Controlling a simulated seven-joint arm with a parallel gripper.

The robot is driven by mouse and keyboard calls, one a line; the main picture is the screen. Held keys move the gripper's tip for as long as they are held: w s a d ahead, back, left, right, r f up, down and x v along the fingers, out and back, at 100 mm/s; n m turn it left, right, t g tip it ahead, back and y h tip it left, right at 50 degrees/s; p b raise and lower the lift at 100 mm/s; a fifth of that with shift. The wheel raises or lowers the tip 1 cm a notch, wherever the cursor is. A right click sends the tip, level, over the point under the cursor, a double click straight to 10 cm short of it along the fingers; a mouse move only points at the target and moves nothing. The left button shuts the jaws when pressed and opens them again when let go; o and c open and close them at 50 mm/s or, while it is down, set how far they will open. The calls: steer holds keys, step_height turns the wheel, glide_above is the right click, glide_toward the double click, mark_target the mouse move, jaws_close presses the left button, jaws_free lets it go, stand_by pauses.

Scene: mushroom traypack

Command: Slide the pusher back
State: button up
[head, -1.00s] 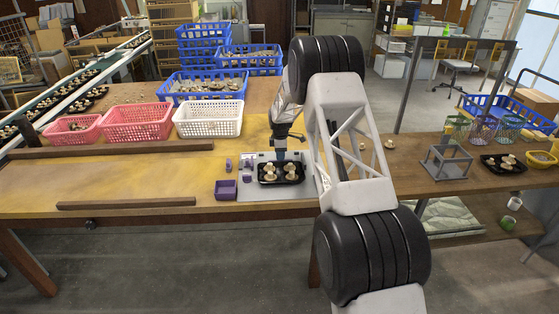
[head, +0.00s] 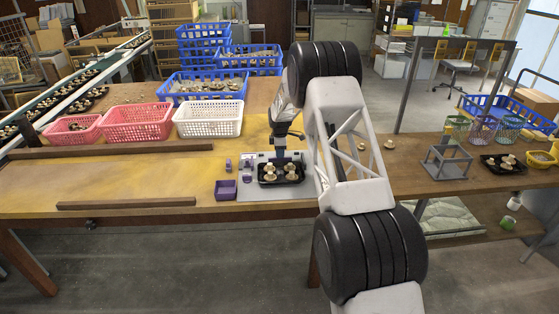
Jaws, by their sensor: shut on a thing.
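My gripper (head: 280,157) points down at the back edge of the black tray (head: 281,181) on the grey plate (head: 247,194). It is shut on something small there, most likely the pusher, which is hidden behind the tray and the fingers. The black tray holds several pale mushrooms and lies near the front edge of the table. A purple open box (head: 226,190) sits at the plate's front left.
Pink baskets (head: 137,122) and a white basket (head: 208,119) stand at the back left. Wooden rails (head: 126,204) lie on the table, with free room between them. A grey stand (head: 447,162) and another black tray (head: 503,164) are on the right.

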steer(key=shift+w+f, duration=0.35)
steer(key=shift+w, duration=0.55)
steer(key=shift+w+f, duration=0.35)
steer(key=shift+w, duration=0.6)
steer(key=shift+w+f, duration=0.35)
steer(key=shift+w, duration=0.55)
steer(key=o, duration=0.7)
steer(key=shift+o, duration=0.2)
steer(key=shift+r, duration=0.15)
steer(key=shift+w+r, duration=0.15)
steer(key=shift+r, duration=1.25)
steer(key=shift+w+r, duration=0.15)
steer(key=shift+r, duration=1.2)
steer(key=shift+r, duration=0.1)
